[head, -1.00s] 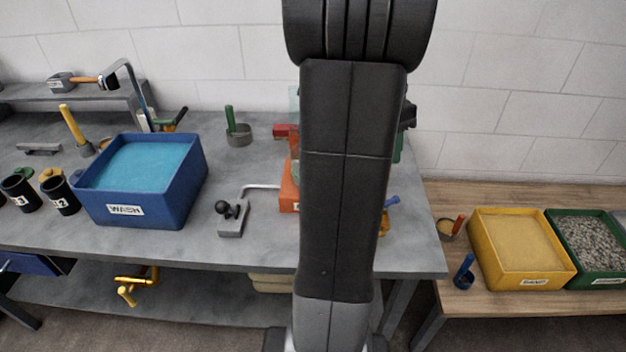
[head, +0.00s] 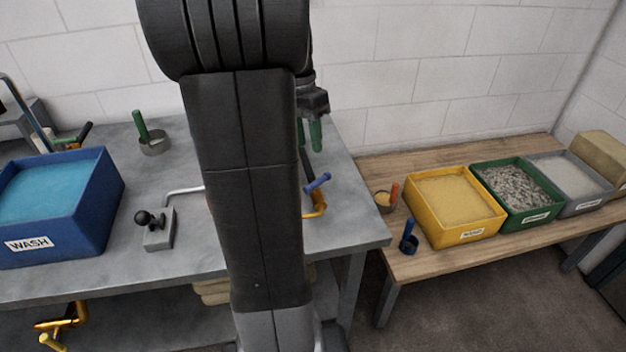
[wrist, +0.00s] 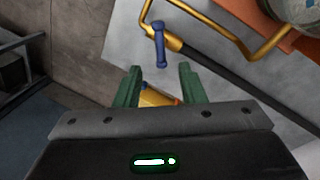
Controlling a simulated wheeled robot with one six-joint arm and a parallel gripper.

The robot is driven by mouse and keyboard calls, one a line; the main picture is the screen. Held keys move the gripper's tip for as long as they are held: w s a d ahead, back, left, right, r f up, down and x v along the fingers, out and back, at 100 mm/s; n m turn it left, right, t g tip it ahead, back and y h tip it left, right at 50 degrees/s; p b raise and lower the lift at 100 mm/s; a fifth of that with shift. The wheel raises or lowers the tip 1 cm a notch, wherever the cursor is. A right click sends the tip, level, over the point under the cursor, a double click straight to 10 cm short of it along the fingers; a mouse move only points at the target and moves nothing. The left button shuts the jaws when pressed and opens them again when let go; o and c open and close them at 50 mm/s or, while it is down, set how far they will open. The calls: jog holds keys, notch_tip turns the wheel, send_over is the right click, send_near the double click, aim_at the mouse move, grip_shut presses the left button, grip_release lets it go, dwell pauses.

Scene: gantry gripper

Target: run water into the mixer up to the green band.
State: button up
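The mixer is mostly hidden behind my arm in the head view. Its yellow crank (head: 318,204) with a blue handle (head: 317,183) shows to the right of the arm. In the wrist view I see the blue handle (wrist: 159,44), the orange base (wrist: 262,22) and part of a round vessel (wrist: 300,10). The green band is not visible. A grey block with a black ball lever (head: 150,219) and bent metal spout (head: 182,190) stands left of my arm. My gripper (head: 310,148) is open, its green fingers (wrist: 160,76) apart, with no visible hold on anything.
A blue WASH bin (head: 62,205) stands at left, and a green-handled cup (head: 153,145) behind. On the wooden bench are a yellow sand bin (head: 458,232), a green gravel bin (head: 517,213) and a grey bin (head: 575,199). Between my fingers' bases a small yellow-orange thing (wrist: 156,97) shows.

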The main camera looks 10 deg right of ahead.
aim_at(317, 184)
jog(key=f, duration=0.3)
jog(key=s+f, duration=0.1)
jog(key=f, duration=0.3)
jog(key=d+f, duration=0.1)
jog(key=f, duration=0.2)
jog(key=shift+s+d+f, duration=0.1)
jog(key=shift+s+f, duration=0.15)
jog(key=shift+s, duration=0.15)
grip_shut()
